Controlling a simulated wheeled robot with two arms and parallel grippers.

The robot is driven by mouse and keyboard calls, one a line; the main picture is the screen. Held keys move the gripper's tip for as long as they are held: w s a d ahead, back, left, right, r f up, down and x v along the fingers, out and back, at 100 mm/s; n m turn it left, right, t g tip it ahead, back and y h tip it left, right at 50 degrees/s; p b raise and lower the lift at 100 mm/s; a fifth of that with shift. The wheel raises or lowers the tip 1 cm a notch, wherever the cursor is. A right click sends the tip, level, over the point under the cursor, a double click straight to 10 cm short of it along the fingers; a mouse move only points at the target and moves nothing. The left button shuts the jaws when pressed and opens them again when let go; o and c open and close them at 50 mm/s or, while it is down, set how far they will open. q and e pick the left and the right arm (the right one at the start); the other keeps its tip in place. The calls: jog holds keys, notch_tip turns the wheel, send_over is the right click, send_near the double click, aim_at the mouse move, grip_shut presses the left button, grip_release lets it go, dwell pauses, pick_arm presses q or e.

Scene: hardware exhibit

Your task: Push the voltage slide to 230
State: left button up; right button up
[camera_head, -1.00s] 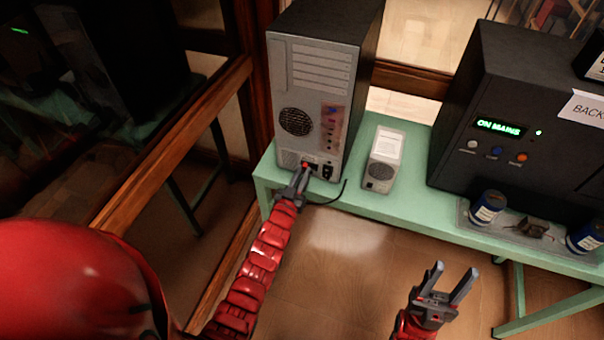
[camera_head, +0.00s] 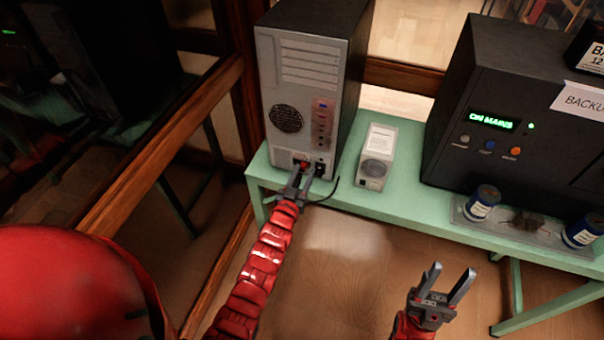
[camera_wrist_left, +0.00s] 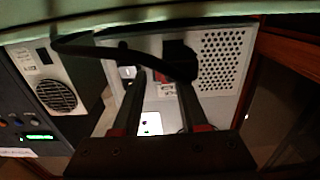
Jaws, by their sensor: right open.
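The grey computer tower (camera_head: 305,100) stands on the green bench with its back panel facing me. The small red voltage slide (camera_head: 302,162) is low on that panel. In the left wrist view, which is upside down, the red slide (camera_wrist_left: 167,90) shows between the two fingers, beside a black plug with a cable (camera_wrist_left: 178,60). My left gripper (camera_head: 300,174) is at the panel with its fingers apart, close to the slide. I cannot tell whether they touch it. The slide's marking is too small to read. My right gripper (camera_head: 446,282) is open and empty, over the floor in front of the bench.
A black cable (camera_head: 330,190) hangs from the tower's lower right. A small grey speaker-like box (camera_head: 376,160) stands right of the tower. A large black backup unit (camera_head: 490,120) and blue cans (camera_head: 482,202) are farther right. A wooden-framed glass partition (camera_head: 165,140) is at the left.

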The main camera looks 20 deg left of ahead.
pick_arm(q)
jog(key=shift+a, duration=0.15)
jog(key=shift+s, duration=0.1)
jog(key=shift+s+f, duration=0.15)
jog(key=shift+s, duration=0.2)
jog(key=s+b, duration=0.4)
jog(key=s, duration=1.2)
jog(key=shift+s+a, duration=0.25)
jog(key=shift+a, duration=0.05)
